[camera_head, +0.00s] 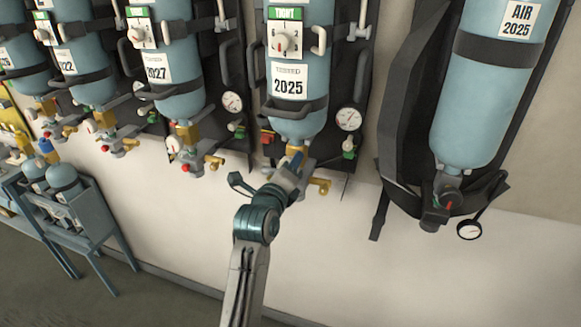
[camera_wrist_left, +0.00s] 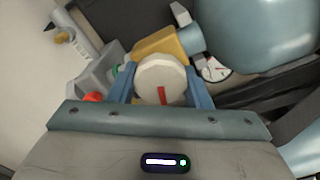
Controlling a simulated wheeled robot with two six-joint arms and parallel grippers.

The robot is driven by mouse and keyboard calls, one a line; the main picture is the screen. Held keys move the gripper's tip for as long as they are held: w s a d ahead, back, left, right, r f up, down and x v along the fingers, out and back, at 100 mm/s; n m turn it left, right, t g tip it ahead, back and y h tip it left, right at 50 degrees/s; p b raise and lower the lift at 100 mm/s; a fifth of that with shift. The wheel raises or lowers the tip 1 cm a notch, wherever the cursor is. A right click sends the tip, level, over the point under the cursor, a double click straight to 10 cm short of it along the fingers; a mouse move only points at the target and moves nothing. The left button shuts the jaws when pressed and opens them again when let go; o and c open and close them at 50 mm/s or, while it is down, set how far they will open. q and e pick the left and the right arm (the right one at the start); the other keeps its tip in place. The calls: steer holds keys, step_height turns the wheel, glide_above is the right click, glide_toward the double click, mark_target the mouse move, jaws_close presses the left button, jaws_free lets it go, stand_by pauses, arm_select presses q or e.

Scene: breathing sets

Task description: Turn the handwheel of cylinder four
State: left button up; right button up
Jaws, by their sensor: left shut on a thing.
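The cylinder (camera_head: 300,40) at my gripper is light blue and hangs on the wall, fourth from the left in the head view. Its label reads TESTED 2025 and a green TIGHT plate is above. Its handwheel (camera_wrist_left: 160,80) is a pale round knob with a red mark in the left wrist view, in front of a brass valve body (camera_wrist_left: 172,46). My left gripper (camera_head: 292,165) reaches up to the valve under this cylinder. In the wrist view its blue fingers (camera_wrist_left: 163,88) are shut on the handwheel, one on each side. In the head view the gripper hides the handwheel. My right gripper is not in view.
A pressure gauge (camera_head: 348,119) hangs right of the valve, and a brass outlet (camera_head: 320,187) is close beside my gripper. Another cylinder set (camera_head: 463,110) with a black harness hangs at right. Several similar cylinders hang at left. A blue stand (camera_head: 85,225) is at lower left.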

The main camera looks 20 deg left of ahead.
arm_select(q)
steer(key=m, duration=0.2)
steer(key=shift+f+m, duration=0.2)
steer(key=shift+m, duration=0.2)
steer(key=shift+f+m+b, duration=0.1)
steer(key=shift+m+b, duration=0.4)
steer(key=shift+m, duration=0.3)
steer(key=m+b, duration=0.2)
steer(key=b, duration=0.2)
steer(key=shift+a+f+m, duration=0.1)
steer(key=shift+m, duration=0.2)
steer(key=shift+r+m+b, duration=0.2)
steer(key=shift+m+b, duration=0.4)
steer(key=shift+b, duration=0.45)
steer(key=o, duration=1)
